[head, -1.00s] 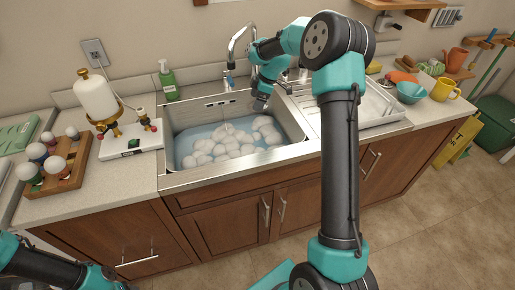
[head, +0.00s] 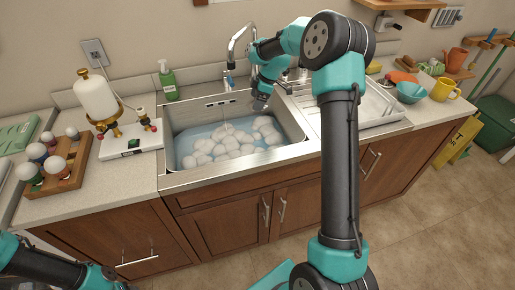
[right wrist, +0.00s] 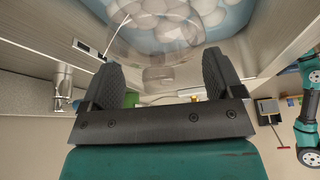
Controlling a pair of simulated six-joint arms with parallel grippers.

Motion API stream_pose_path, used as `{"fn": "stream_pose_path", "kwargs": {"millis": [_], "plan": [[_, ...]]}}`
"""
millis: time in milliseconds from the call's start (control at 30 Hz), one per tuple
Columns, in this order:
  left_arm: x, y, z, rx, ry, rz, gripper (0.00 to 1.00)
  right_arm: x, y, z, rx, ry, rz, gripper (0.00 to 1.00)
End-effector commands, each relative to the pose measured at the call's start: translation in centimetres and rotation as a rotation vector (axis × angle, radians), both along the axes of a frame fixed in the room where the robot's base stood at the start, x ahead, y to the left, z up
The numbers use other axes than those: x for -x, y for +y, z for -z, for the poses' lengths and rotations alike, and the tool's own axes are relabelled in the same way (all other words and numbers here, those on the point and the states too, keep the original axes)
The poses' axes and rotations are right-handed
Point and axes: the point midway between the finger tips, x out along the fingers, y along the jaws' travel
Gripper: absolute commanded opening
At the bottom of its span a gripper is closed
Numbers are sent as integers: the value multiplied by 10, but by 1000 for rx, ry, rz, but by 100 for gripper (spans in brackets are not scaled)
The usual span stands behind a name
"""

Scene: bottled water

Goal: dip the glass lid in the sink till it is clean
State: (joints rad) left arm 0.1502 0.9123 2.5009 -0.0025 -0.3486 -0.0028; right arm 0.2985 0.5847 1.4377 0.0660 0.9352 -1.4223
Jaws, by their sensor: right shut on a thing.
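The clear glass lid (right wrist: 165,35) shows in the right wrist view as a see-through dome with a round knob between my fingers. My right gripper (right wrist: 159,75) is shut on the lid by this knob. In the head view my right gripper (head: 262,100) is over the right part of the sink (head: 290,158), and the lid is too faint there to make out. The sink holds bluish water with many white, rounded suds. I cannot tell whether the lid touches the water or how clean it is. My left gripper is out of view.
A faucet (head: 232,50) stands behind the sink, with a green soap bottle (head: 168,82) to its left. A white bottle on a stand (head: 97,98) and a wooden rack (head: 68,180) are on the left counter. A drying rack (head: 370,105) lies right of the sink.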

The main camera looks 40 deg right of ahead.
Motion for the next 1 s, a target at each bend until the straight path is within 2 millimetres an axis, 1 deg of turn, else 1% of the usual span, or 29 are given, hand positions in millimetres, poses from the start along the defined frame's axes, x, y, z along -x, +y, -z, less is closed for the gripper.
{"fn": "stream_pose_path", "kwargs": {"millis": [167, 267, 700, 1000], "plan": [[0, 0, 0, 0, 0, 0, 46, 0, 0, -1, 0, -1, 0, 63], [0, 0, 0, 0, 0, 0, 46, 0, 0, -6, 0, -1, 0, 63], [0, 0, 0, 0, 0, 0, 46, 0, 0, -38, 1, -1, -1, 63], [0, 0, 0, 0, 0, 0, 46, 0, 0, -40, 0, 0, 0, 63]]}}
